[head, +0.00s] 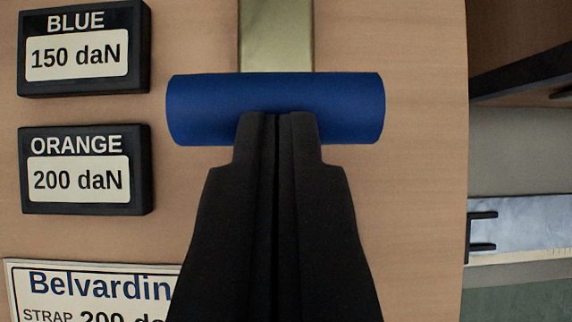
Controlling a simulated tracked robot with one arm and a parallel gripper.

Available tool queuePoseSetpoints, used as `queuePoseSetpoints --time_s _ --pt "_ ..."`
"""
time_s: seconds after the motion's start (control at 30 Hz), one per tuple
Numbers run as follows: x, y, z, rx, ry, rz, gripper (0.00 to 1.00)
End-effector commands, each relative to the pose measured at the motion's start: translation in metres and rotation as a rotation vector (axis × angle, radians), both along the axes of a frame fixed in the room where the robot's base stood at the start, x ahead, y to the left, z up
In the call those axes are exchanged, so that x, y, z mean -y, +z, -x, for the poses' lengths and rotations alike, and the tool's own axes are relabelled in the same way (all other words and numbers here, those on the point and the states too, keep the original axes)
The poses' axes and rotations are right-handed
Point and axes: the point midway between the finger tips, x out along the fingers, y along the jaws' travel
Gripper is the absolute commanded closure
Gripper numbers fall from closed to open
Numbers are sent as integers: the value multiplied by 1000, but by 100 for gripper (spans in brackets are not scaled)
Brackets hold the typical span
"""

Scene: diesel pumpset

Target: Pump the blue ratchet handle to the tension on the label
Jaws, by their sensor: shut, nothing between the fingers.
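The blue ratchet handle (200,108) is a horizontal blue cylinder in the upper middle of the head view. A flat brass-coloured bar or strap (277,36) runs up from behind it to the top edge. My gripper (278,116) is shut and empty, with its fingertips overlapping the lower middle of the handle in the picture. I cannot tell whether the tips touch it. A black-framed display (84,48) at the upper left reads BLUE 150 daN. A partly hidden label (80,292) at the lower left reads Belvardin, STRAP and 200 da; my gripper covers its right end.
A second black-framed display (86,170) below the first reads ORANGE 200 daN. All these sit on or before a light wooden panel (415,200). Right of its edge are a dark ledge (520,70), a grey area and a small black bracket (482,230).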

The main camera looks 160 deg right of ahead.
Motion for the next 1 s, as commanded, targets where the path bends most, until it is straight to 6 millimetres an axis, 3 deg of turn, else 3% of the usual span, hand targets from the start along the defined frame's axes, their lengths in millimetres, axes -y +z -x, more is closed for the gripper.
queuePoseSetpoints --time_s 0.73,0.87,1.0 --pt "-5 -8 2 -11 9 2 100" --pt "-5 1 3 -8 9 1 100" --pt "-4 24 5 -3 8 -1 100"
